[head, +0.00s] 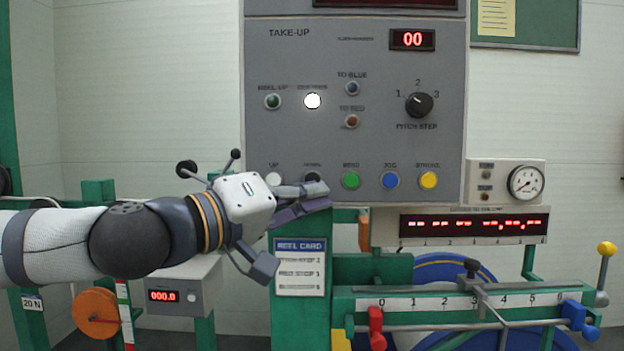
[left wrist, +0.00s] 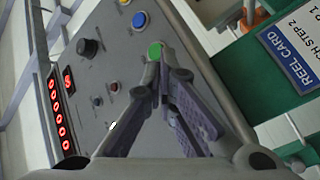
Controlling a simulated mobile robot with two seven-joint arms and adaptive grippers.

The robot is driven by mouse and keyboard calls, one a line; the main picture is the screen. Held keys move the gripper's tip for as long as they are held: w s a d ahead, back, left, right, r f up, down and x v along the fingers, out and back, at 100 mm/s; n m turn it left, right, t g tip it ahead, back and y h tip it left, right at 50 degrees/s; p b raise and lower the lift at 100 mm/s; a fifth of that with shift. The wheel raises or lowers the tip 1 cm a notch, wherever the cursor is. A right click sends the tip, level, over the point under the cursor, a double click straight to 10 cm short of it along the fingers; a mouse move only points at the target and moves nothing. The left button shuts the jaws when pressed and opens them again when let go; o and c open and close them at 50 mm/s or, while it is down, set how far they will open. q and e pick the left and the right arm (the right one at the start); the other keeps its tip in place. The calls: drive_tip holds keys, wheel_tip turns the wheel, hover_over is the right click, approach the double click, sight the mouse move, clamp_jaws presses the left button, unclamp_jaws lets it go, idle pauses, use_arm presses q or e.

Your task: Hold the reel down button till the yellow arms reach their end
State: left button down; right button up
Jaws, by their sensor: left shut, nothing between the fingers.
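The grey take-up panel (head: 355,130) fills the middle of the head view. I cannot make out the yellow arms. My right gripper is not in view.
Green, blue (head: 390,180) and yellow (head: 428,180) buttons continue the row. A reel card (head: 300,266) hangs below. A ruler rail (head: 460,303) and blue reel (head: 440,272) stand lower right.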

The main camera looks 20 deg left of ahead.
use_arm(q)
drive_tip(key=s, duration=0.2)
drive_tip(key=s+d+p, duration=0.1)
drive_tip(key=s, duration=0.1)
drive_tip(key=shift+r, duration=0.1)
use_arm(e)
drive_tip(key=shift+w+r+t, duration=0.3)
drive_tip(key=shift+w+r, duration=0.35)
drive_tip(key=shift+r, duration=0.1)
